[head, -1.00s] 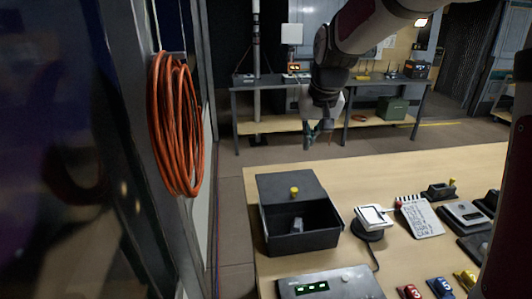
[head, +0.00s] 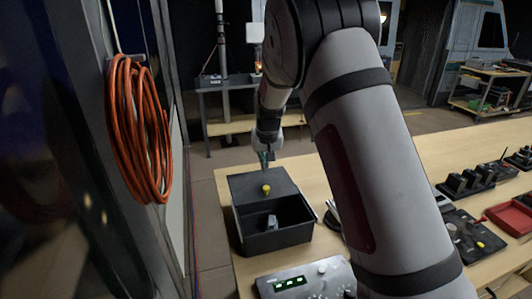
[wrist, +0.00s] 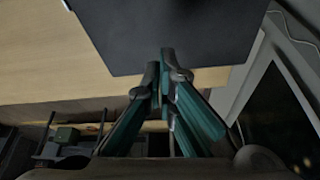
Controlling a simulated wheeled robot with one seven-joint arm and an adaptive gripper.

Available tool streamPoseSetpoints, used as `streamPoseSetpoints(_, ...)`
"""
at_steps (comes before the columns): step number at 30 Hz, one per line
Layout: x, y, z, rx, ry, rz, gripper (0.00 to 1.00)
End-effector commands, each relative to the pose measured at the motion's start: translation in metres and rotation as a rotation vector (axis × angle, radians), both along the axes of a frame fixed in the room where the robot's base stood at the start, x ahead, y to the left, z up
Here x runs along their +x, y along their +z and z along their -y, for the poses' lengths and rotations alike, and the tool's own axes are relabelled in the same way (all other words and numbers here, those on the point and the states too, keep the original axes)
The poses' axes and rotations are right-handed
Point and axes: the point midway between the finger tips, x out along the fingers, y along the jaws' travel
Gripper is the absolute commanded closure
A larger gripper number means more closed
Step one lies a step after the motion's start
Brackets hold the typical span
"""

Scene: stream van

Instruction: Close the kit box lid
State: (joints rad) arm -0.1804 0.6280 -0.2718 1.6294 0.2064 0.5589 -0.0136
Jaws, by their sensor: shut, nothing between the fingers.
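The kit box (head: 276,238) is a dark grey open-topped box near the table's left end. The near part of the box is uncovered and a small grey object (head: 272,221) shows inside. My gripper (head: 264,160) is shut and empty at the lid's far edge. In the wrist view the fingertips (wrist: 162,62) overlap the edge of the dark lid (wrist: 175,28); I cannot tell whether they touch it.
A control panel (head: 303,280) with green lights is in front of the box. Orange cable coils (head: 138,130) hang on the left. My arm hides the table's middle. Black holders (head: 465,183) and a red tray (head: 512,218) are at the right. A back bench (head: 225,83) stands beyond.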

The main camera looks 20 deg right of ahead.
Motion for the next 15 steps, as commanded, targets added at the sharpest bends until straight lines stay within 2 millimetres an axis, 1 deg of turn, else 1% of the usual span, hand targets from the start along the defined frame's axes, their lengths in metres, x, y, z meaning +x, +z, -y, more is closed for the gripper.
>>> streamPoseSetpoints(1,0.002,-0.01,0.001,0.0,0.0,-0.004,1.0)
streamPoseSetpoints(3,0.007,-0.022,0.001,0.0,0.0,-0.003,1.0)
streamPoseSetpoints(4,-0.003,-0.018,-0.001,0.001,0.001,-0.002,1.0)
streamPoseSetpoints(6,-0.014,-0.018,-0.003,0.001,0.0,-0.002,1.0)
streamPoseSetpoints(9,-0.025,-0.021,-0.004,0.001,0.001,-0.001,1.0)
streamPoseSetpoints(15,-0.033,-0.024,-0.006,0.0,0.001,0.0,1.0)
